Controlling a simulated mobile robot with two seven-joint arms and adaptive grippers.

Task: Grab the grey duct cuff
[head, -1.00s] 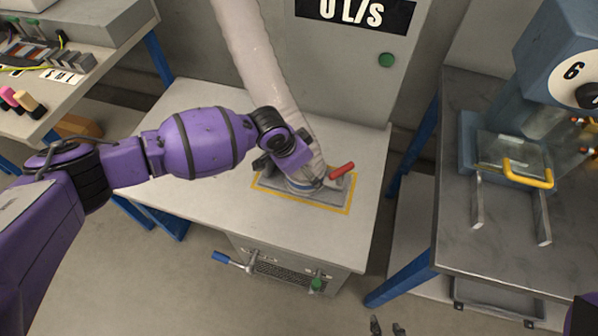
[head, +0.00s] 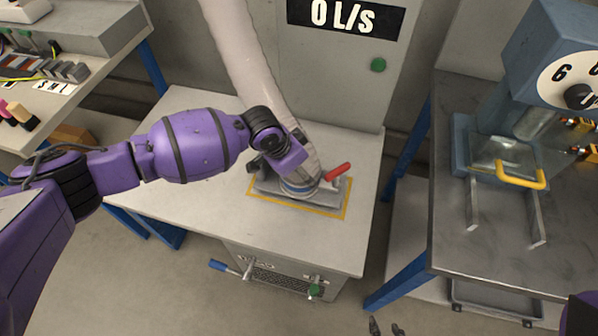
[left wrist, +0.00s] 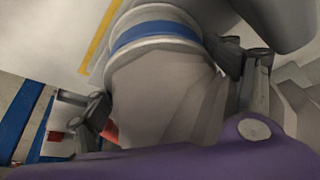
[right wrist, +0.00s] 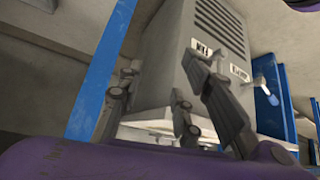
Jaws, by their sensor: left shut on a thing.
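The grey duct cuff (head: 298,188), with a blue band, is at the lower end of a pale ribbed hose (head: 245,65). It stands at the grey plate inside the yellow outline on the table. My left gripper (head: 283,165) reaches it from the left. In the left wrist view the cuff (left wrist: 165,75) fills the space between the fingers of my left gripper (left wrist: 172,92), which is shut on it. The hose and wrist partly hide the grip in the head view. My right gripper (head: 386,328) is empty, fingers apart, low in front of the table; it also shows in the right wrist view (right wrist: 157,108).
A red-handled lever (head: 338,171) sits right beside the cuff. A panel reading 0 L/S (head: 346,15) is behind. A press (head: 520,130) stands on the right bench. A blue-handled crank (head: 225,266) sticks out from the table's front. The table's left part is clear.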

